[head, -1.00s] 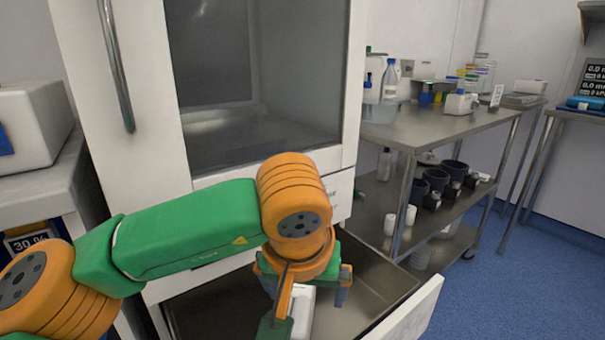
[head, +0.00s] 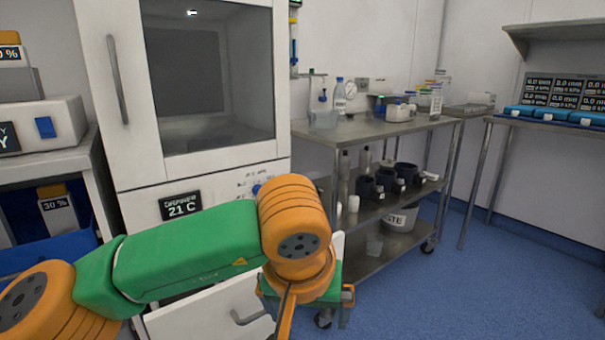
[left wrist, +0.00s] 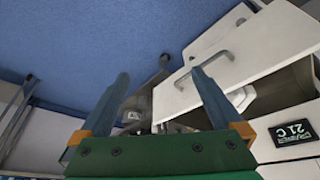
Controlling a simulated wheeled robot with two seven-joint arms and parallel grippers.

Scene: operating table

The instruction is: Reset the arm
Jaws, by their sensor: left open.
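My left arm (head: 190,250), green and orange, comes in from the left across the head view. My left gripper (head: 315,312) hangs at its end, in front of the white cabinet's lower right corner. In the left wrist view my left gripper (left wrist: 163,90) has its two blue-grey fingers wide apart with nothing held between them. Beyond the fingers is a white drawer (left wrist: 205,70) with a metal handle, standing open. A white object (left wrist: 240,98) lies inside it, apart from the fingers. The right gripper is not in view.
The white cabinet (head: 200,185) with a 21 C display stands ahead, its glass door shut. A steel cart (head: 440,125) with bottles and dark cups stands to the right. Blue floor (head: 480,290) is free at the right. A bench with boxes (head: 50,165) is at the left.

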